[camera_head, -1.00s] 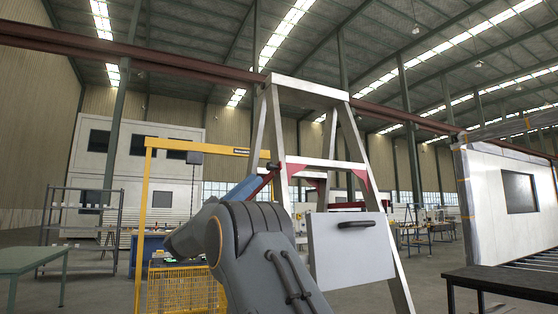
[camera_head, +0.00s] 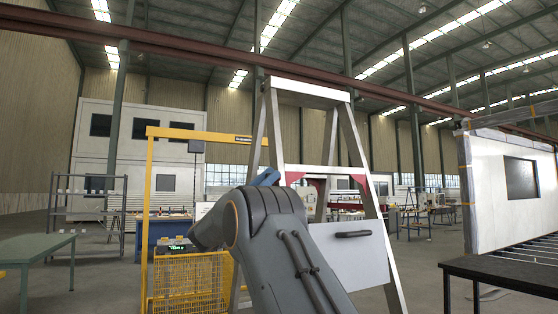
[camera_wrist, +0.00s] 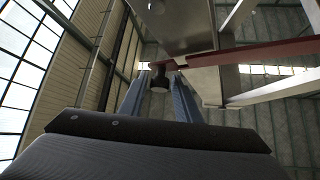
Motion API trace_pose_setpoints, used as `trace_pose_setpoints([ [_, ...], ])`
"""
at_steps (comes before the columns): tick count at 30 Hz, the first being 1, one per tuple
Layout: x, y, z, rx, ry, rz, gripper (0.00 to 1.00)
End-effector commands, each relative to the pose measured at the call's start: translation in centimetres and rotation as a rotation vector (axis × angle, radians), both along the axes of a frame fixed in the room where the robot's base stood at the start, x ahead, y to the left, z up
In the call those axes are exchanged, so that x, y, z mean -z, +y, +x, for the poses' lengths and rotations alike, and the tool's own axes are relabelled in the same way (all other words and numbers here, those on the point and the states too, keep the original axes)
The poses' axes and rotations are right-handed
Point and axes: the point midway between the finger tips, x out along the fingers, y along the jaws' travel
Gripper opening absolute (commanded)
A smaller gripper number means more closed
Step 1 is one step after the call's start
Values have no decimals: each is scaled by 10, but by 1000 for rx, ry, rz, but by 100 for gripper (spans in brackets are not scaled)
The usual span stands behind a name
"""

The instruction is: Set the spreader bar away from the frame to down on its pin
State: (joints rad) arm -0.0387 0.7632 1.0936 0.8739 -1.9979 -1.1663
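The A-shaped frame (camera_head: 345,130) has silver legs and red corner brackets and stands upright ahead of me. In the wrist view a red bar (camera_wrist: 255,53), seemingly the spreader bar, runs from the fingertips to the right beside silver members. The two blue fingers of my gripper (camera_wrist: 159,75) reach up on either side of this knob. I cannot tell whether they touch it. In the head view my arm hides the bar and most of the gripper; the pin cannot be made out.
A white panel with a dark handle (camera_head: 353,234) hangs on the frame, close to my arm. A yellow post frame and mesh basket (camera_head: 190,280) stand at left. A green table (camera_head: 35,249) is far left, and a dark table (camera_head: 500,272) is at right.

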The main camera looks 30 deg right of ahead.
Motion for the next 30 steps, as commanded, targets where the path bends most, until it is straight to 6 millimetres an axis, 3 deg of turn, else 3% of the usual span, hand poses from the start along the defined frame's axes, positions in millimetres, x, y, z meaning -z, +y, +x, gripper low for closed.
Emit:
trace_pose_setpoints([
  [1,-10,-9,-4,4,-2,0,30],
  [6,-23,-23,-8,2,-2,1,30],
  [19,-29,-30,-9,1,-1,0,30],
  [20,-29,-30,-9,1,-1,0,28],
  [25,-28,-30,-9,1,-1,0,0],
  [30,-28,-30,-9,1,-2,0,0],
])
